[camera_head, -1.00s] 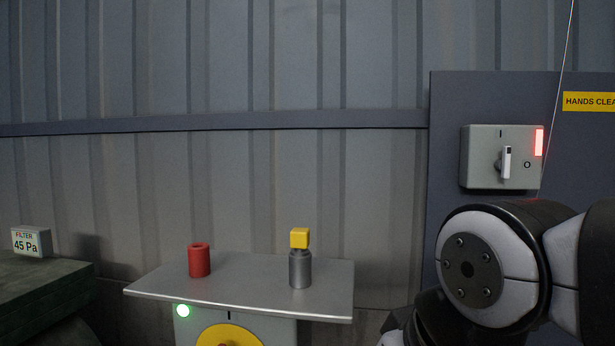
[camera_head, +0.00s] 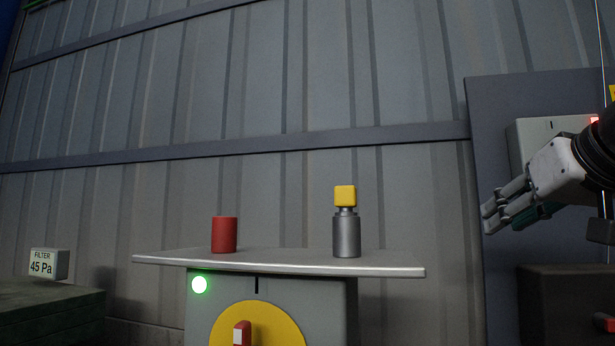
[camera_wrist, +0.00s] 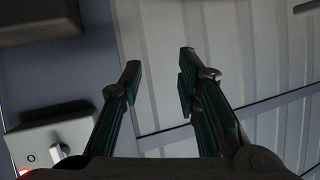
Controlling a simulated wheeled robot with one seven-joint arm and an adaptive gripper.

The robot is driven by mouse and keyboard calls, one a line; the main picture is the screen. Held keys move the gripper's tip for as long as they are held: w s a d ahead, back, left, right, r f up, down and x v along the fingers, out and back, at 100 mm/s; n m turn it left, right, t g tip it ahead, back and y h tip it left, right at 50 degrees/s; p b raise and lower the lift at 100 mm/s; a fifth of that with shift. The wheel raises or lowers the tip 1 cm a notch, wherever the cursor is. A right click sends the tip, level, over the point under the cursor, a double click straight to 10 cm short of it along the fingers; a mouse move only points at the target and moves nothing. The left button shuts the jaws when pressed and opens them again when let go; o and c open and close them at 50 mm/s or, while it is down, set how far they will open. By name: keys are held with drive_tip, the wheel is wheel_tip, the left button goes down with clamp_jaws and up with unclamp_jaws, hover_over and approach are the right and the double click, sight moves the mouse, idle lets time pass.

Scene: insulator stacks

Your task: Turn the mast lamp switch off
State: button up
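A grey wall switch box (camera_head: 532,135) with a small red light is at the right, partly hidden behind my gripper. In the wrist view the box (camera_wrist: 75,130) is at lower left, with its pale handle (camera_wrist: 57,151) beside an O mark. Another rotary switch, a yellow disc (camera_head: 275,325) with a red and white handle (camera_head: 242,334), is below the metal shelf, under a lit green lamp (camera_head: 200,285). I see no label saying which is the mast lamp switch. My gripper (camera_head: 490,217) is open and empty, in front of the wall panel and apart from both switches.
The metal shelf (camera_head: 285,266) carries a red cylinder (camera_head: 225,235) and a grey metal bottle with a yellow cube top (camera_head: 345,196). A filter display reading 45 Pa (camera_head: 48,264) stands at far left. A dark box (camera_head: 560,300) is below my gripper.

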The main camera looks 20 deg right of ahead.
drive_tip(key=s+d+r+m+t+h+b, duration=0.2)
drive_tip(key=s+d+r+h, duration=0.5)
drive_tip(key=s+d+r, duration=0.6)
drive_tip(key=w+a+r+b+x, duration=0.1)
drive_tip(key=x, duration=1.4)
drive_tip(key=shift+w+a, duration=0.2)
drive_tip(key=shift+a, duration=0.15)
clamp_jaws()
